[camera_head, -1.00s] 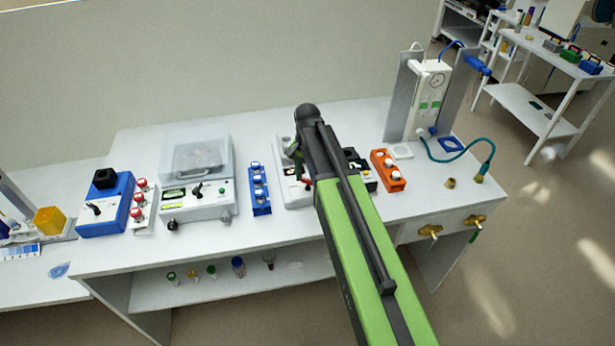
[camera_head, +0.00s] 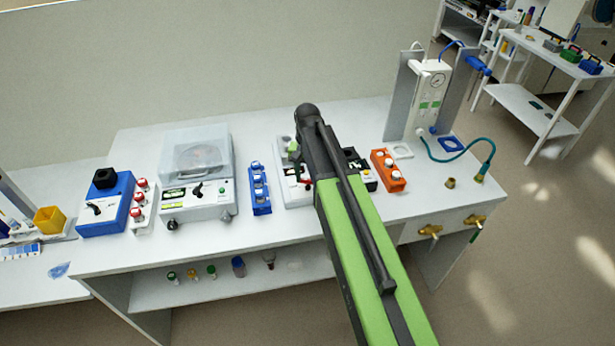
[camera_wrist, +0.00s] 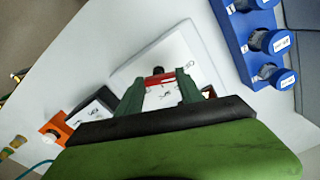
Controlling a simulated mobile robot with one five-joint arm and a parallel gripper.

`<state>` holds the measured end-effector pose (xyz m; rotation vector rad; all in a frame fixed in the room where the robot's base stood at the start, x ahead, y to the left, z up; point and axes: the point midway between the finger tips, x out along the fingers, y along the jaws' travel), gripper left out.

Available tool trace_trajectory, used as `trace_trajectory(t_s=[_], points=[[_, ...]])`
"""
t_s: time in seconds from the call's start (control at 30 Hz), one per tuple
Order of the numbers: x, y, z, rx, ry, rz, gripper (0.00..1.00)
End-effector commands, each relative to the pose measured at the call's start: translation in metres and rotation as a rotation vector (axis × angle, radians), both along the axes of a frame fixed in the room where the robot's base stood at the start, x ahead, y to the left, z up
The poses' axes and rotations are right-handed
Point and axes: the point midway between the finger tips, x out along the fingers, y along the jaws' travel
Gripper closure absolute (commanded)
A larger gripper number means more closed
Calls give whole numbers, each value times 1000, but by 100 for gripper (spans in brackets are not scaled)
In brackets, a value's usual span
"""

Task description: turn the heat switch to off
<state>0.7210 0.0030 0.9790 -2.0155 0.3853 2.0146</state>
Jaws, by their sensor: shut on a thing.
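A flat white switch box (camera_head: 291,195) stands on the bench, partly hidden behind my arm in the head view. The wrist view shows the box (camera_wrist: 128,76) close up, with small markings I cannot read. A red switch lever (camera_wrist: 160,79) with a dark round end lies across the space between my green fingers. My gripper (camera_wrist: 163,86) is at the box and shut on this lever. In the head view a bit of red (camera_head: 309,184) shows beside my arm; the fingertips are mostly hidden there. I cannot read which setting the lever points at.
A blue rack with white-capped vials (camera_head: 260,190) stands close left of the box. An orange rack (camera_head: 388,171) is to the right. Farther left are a clear-lidded device (camera_head: 197,190) and a blue device (camera_head: 106,205). Brass valves (camera_head: 430,231) stick out at the front right.

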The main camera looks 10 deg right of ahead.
Motion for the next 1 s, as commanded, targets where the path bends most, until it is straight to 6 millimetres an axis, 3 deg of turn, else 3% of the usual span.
trace_trajectory(t_s=[0.03, 0.07, 0.2, 0.5, 0.67, 1.0], points=[[0, 0, 0, -1, 1, 2, 97], [0, 0, 0, -1, 1, 2, 54], [0, 0, 0, 0, 1, 1, 36], [0, 0, 0, 0, 0, 0, 35], [0, 0, 10, 0, 0, 0, 35], [0, 0, 76, 0, 0, 0, 35]])
